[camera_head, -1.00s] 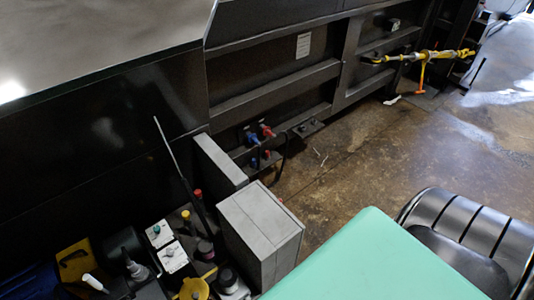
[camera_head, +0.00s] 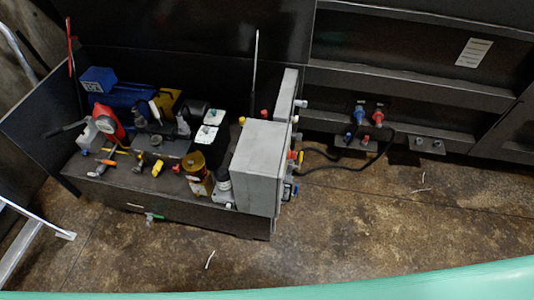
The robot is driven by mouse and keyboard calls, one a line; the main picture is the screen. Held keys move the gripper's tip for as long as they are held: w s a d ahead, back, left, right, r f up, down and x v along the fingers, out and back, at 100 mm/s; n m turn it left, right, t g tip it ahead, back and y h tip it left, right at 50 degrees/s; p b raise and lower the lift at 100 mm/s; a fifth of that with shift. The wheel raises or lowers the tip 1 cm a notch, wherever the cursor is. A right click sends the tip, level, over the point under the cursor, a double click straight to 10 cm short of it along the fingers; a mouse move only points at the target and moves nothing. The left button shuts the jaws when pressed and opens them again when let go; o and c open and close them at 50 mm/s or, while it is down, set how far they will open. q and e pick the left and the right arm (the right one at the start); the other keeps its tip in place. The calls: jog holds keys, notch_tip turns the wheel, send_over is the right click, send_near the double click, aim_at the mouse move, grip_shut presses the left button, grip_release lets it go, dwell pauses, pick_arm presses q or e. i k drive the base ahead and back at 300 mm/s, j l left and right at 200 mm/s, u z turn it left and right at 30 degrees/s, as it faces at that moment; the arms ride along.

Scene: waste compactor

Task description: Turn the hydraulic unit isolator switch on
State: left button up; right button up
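The hydraulic unit (camera_head: 170,200) is an open dark metal tray packed with parts, left of centre. A grey box (camera_head: 258,165) stands at its right end. A small red and yellow part (camera_head: 295,156), which looks like the isolator switch, sticks out from the right side of this box. I see it edge-on, so its on or off position cannot be told. Neither of my grippers is in view.
A blue motor (camera_head: 125,97), a red round part (camera_head: 106,120) and a brass-coloured filter (camera_head: 196,168) crowd the tray. Blue and red hose couplings (camera_head: 368,115) sit on the dark compactor wall. Black cable runs from there towards the box. The brown floor (camera_head: 400,220) in front is mostly clear.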

aim_at(291, 155)
jog(key=k+l, duration=0.15)
jog(key=l, duration=0.15)
jog(key=k+l, duration=0.2)
jog(key=i+l, duration=0.15)
jog(key=l, duration=0.25)
jog(key=i+l+u, duration=0.1)
jog(key=l, duration=0.35)
jog(key=i+l, duration=0.2)
jog(key=l, duration=0.2)
jog(key=i+l, duration=0.1)
jog(key=l, duration=0.35)
jog(key=i+l+u, duration=0.1)
jog(key=l, duration=0.3)
jog(key=i+l, duration=0.15)
jog(key=l, duration=0.3)
